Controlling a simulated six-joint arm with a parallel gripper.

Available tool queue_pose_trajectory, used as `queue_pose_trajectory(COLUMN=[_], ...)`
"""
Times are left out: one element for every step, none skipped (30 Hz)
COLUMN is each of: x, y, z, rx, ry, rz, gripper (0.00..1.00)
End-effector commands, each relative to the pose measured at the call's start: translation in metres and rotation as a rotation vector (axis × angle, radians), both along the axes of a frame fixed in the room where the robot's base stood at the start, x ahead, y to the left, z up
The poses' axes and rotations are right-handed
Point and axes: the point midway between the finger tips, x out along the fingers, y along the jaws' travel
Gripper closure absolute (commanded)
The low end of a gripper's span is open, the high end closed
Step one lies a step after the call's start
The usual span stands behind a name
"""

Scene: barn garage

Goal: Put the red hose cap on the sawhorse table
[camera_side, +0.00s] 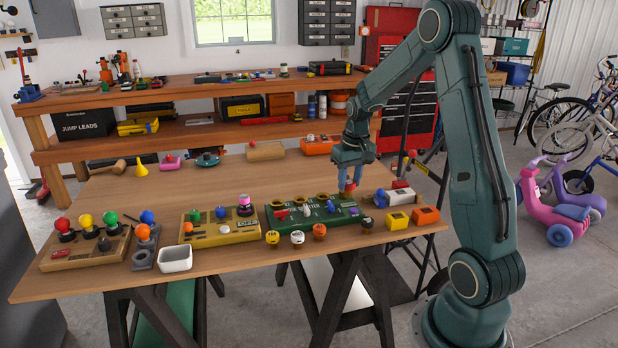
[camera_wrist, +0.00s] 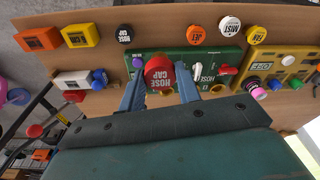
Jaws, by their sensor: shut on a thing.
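The red hose cap (camera_wrist: 159,74) is between the two blue fingers of my gripper (camera_wrist: 159,84) in the wrist view, its lettered top facing the camera. My gripper (camera_side: 349,182) is shut on it. In the side view the red cap (camera_side: 349,187) shows just below the fingertips, at the right part of the green board (camera_side: 318,217). I cannot tell whether it is seated on the board or just above it. The sawhorse table (camera_side: 225,265) carries the board and has bare wood along its front edge and behind the board.
A black hose cap (camera_wrist: 124,34), an orange cap (camera_wrist: 196,30) and a white cap (camera_wrist: 229,26) stand in front of the board. A yellow panel (camera_side: 218,230), a white tray (camera_side: 175,259) and orange and yellow blocks (camera_side: 426,215) are nearby. The table's back middle is mostly clear.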

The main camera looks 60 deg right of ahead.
Motion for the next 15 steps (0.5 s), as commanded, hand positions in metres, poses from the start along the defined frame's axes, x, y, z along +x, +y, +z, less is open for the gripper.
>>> queue_pose_trajectory(x=[0.000, 0.000, -0.001, -0.001, 0.000, 0.000, 0.000, -0.001, -0.001, 0.000, 0.000, 0.000, 0.000, 0.000, 0.000], y=[0.000, 0.000, 0.001, 0.001, 0.000, 0.000, 0.000, 0.001, 0.001, 0.000, 0.000, 0.000, 0.000, 0.000, 0.000], z=[-0.011, -0.016, -0.024, -0.030, -0.036, -0.043, -0.049, -0.055, -0.062, -0.067, -0.072, -0.077, -0.081, -0.085, -0.088], rx=[0.002, 0.003, 0.003, 0.003, 0.002, 0.002, 0.003, 0.003, 0.003, 0.002, 0.003, 0.002, 0.002, 0.002, 0.001], ry=[0.003, 0.004, 0.004, 0.004, 0.003, 0.003, 0.004, 0.004, 0.004, 0.003, 0.004, 0.002, 0.002, 0.002, 0.001], rz=[0.000, 0.000, 0.000, 0.000, 0.000, 0.000, 0.000, 0.000, 0.000, 0.000, 0.000, 0.000, 0.000, 0.000, 0.000], gripper=[0.89, 0.89, 0.89, 0.89, 0.89, 0.89, 0.89, 0.89, 0.89, 0.89, 0.89, 0.89, 0.89, 0.89, 0.89])
